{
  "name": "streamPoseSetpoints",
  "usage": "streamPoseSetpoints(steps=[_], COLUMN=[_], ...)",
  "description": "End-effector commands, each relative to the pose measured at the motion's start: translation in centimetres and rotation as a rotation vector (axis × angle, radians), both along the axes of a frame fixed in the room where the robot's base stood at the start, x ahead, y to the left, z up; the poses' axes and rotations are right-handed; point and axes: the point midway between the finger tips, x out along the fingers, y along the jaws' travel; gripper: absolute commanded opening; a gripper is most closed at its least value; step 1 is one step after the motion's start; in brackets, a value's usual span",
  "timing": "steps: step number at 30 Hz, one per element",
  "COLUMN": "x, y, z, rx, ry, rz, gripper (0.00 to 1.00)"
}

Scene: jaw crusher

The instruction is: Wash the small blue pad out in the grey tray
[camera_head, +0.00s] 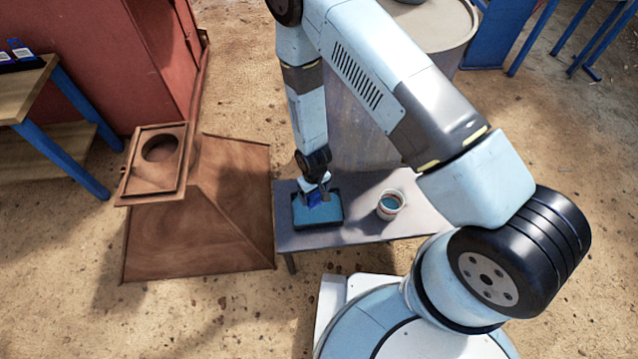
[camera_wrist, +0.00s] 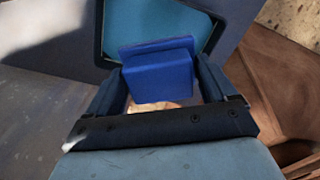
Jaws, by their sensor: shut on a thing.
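The small blue pad (camera_wrist: 160,75) is between the two fingers of my gripper (camera_wrist: 165,90) in the wrist view. My gripper is shut on it. In the head view my gripper (camera_head: 318,192) points down over the tray, with the pad (camera_head: 314,200) showing dark blue below it. The grey tray (camera_head: 340,218) has a dark rim and blue liquid inside, and stands on the left end of a low grey table. Its rim also shows behind the pad in the wrist view. I cannot tell whether the pad touches the liquid.
A white pot (camera_head: 390,205) with blue contents stands on the low table (camera_head: 350,236), right of the tray. A rusty brown hopper-like piece (camera_head: 190,225) stands on the ground to the left. A large drum (camera_head: 437,25) stands behind. A wooden bench (camera_head: 22,88) is at the far left.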

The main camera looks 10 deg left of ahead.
Motion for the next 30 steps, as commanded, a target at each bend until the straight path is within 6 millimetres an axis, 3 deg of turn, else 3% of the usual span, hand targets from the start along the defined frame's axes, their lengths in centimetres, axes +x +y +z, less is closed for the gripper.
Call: streamPoseSetpoints(steps=[12,30], x=[0.8,0.8], y=[-1.1,-1.2], z=[-2.5,-6.8], rx=[-0.002,-0.001], ry=[0.002,0.002], rz=[-0.026,-0.028], gripper=[0.60,0.60])
